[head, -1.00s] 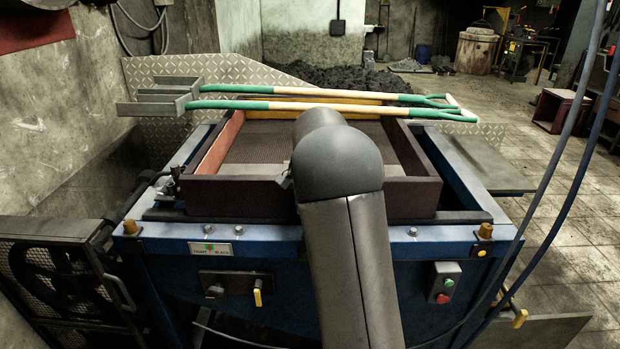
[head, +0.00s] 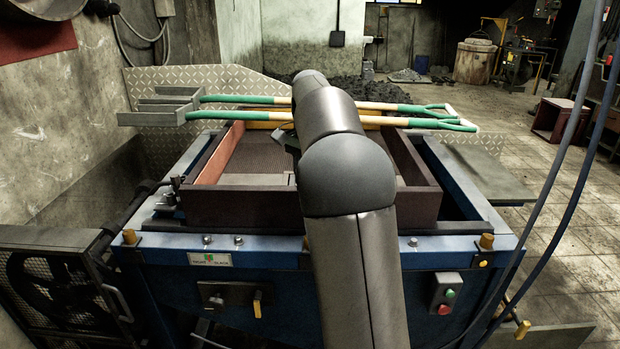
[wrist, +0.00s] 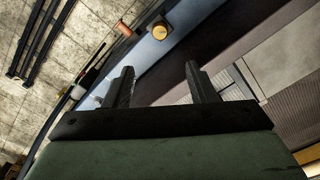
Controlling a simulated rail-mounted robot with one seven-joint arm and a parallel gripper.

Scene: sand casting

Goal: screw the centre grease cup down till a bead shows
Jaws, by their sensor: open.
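A round brass-yellow cup (wrist: 162,30) sits on the blue rail in the wrist view, beyond my fingertips; I cannot tell which cup it is. No bead shows on it at this size. In the head view one brass cup (head: 130,236) is at the front left corner of the blue frame and another (head: 486,241) at the front right.
The blue machine frame (head: 270,243) carries a brown open box (head: 240,207). Two green-handled shovels (head: 240,98) lie across its back. A switch box (head: 445,293) with green and red buttons is on the front right. Blue hoses (head: 556,185) hang at the right.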

